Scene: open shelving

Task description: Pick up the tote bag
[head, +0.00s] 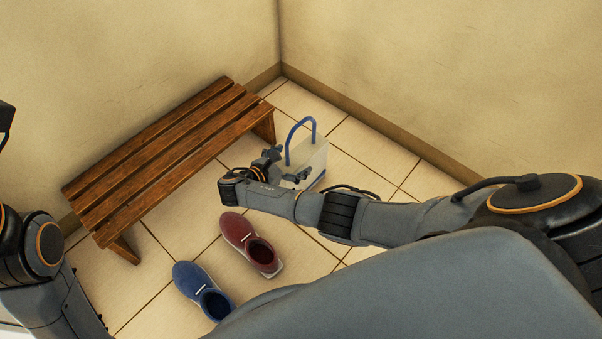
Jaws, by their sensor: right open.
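The tote bag (313,160) stands upright on the tiled floor near the room corner, right of the bench. It is pale, with a blue arched handle (300,126) pointing up and a blue strip at its base. My right gripper (287,165) is open at the near left side of the bag, its fingers overlapping the bag's lower left part in the head view. I cannot tell whether they touch it. My right forearm hides some floor in front of the bag. My left arm shows at the left edge, but its gripper is not in view.
A slatted wooden bench (165,150) stands along the left wall. A red shoe (240,232) and a blue shoe (190,279) lie on the floor in front of it. Walls with a brown skirting (370,117) meet behind the bag. Open floor lies between bench and shoes.

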